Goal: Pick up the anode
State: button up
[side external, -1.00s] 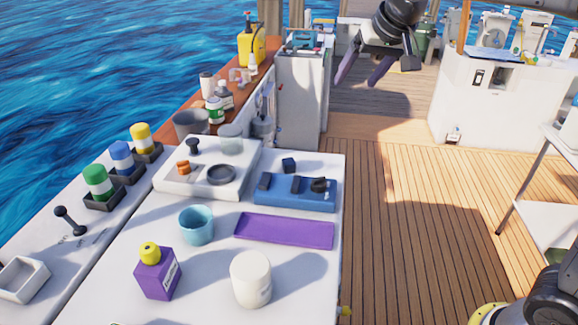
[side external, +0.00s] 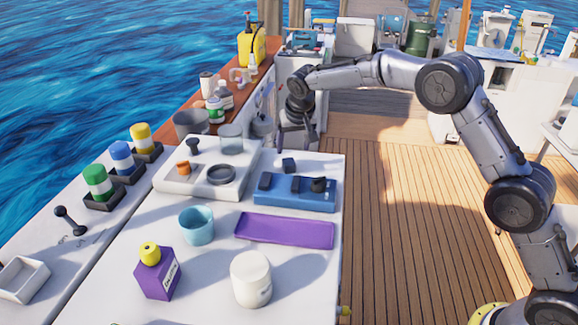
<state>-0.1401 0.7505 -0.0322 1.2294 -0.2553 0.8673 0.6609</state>
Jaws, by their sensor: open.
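No part is clearly marked as the anode, and I cannot tell which small part it is. A small dark block (side external: 289,165) sits just behind the blue tray (side external: 285,199). The blue tray holds several dark parts, among them a rounded black one (side external: 319,184) at its right end. My gripper (side external: 295,148) is open and points down, just above and behind the small dark block. It appears empty and apart from the block, though the exact gap is hard to judge.
A white tray (side external: 170,187) left of the blue one holds an orange part, a black knob and a grey ring. In front are a purple mat (side external: 287,231), a teal cup (side external: 197,227), a purple bottle (side external: 157,275) and a white jar (side external: 250,279). Deck lies right.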

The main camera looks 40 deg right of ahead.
aim_at(289, 161)
jog(key=shift+x, duration=3.85)
jog(key=shift+w+a, duration=0.1)
jog(key=shift+w, duration=0.05)
grip_shut()
jog(key=shift+r, duration=0.15)
